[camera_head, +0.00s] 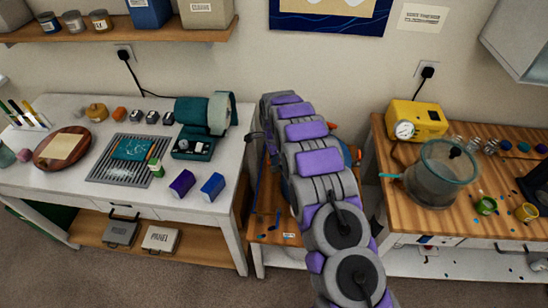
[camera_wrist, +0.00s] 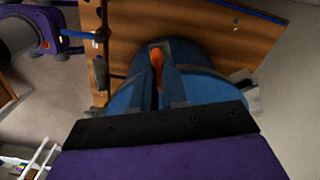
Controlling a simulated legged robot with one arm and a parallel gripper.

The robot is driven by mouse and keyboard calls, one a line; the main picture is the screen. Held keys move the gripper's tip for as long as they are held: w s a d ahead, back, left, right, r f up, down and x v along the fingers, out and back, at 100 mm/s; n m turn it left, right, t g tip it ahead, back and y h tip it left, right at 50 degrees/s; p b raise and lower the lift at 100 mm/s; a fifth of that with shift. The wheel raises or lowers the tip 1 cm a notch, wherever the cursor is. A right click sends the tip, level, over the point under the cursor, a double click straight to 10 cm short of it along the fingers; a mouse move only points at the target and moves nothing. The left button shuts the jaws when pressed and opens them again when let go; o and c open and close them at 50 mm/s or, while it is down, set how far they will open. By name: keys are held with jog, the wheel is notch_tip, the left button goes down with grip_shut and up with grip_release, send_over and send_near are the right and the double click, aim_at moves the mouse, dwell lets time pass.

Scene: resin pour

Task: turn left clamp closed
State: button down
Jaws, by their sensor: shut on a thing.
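In the wrist view my gripper (camera_wrist: 157,62) points at a large rounded blue body (camera_wrist: 205,82) on a wooden top. Its dark fingers are closed around a narrow orange piece (camera_wrist: 158,56), which appears to be part of the left clamp. The fingers and the black palm hide most of it, so its turn angle cannot be told. In the head view my grey and purple arm reaches over the small wooden table (camera_head: 268,190) and hides my gripper. An orange bit (camera_head: 355,153) shows just right of the arm; I cannot tell which clamp it belongs to.
A white workbench (camera_head: 75,180) with a teal machine (camera_head: 205,115) stands on the left. A wooden bench (camera_head: 400,205) on the right holds a clear round chamber (camera_head: 440,175) and a yellow pump (camera_head: 416,118). Carpet lies in front.

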jog(key=shift+a+r, duration=0.1)
jog(key=c, duration=1.2)
grip_release()
jog(key=shift+a, duration=0.15)
jog(key=shift+o, duration=0.2)
jog(key=shift+r, duration=0.4)
notch_tip(320, 180, up, 16)
jog(key=p, duration=0.1)
jog(key=shift+r, duration=0.15)
